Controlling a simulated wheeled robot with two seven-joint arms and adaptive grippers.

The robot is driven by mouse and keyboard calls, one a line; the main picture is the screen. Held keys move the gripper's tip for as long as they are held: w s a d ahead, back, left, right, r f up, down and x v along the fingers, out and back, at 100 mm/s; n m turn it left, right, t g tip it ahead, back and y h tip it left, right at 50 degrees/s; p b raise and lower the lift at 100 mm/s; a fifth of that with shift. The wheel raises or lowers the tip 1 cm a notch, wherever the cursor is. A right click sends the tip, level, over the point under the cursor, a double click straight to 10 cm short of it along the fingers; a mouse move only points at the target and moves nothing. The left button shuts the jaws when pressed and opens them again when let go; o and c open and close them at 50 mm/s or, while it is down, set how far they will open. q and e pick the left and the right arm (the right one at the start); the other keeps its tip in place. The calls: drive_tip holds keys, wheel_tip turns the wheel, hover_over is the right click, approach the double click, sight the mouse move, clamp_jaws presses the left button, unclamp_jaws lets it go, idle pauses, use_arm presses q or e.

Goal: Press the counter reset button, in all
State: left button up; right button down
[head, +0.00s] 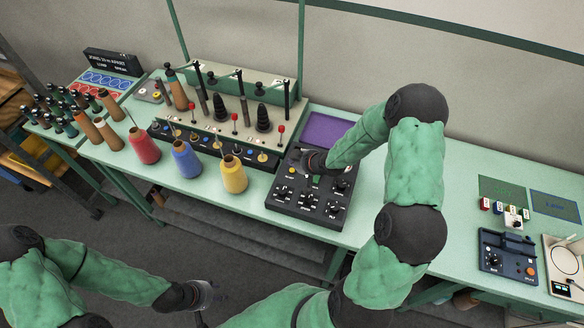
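A dark control panel (308,205) with several knobs lies on the green bench. Its small buttons include a yellow one (291,171) and a green one (317,180). Their labels are too small to read, so I cannot tell which is the counter reset button. My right gripper (308,163) is over the upper part of this panel, its fingers mostly hidden behind the wrist. I cannot tell whether it touches the panel. My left gripper (207,295) is low at the bottom left, in front of the bench and away from the panel.
Red (144,146), blue (186,160) and yellow (233,174) yarn cones stand left of the panel. A rack (238,110) with tensioner posts is behind them. A blue device (507,252) sits at the right. The bench between panel and device is mostly clear.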

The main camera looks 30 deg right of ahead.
drive_tip(key=shift+r+p, duration=0.85)
drive_tip(key=shift+r, duration=0.5)
drive_tip(key=shift+s+f, duration=0.1)
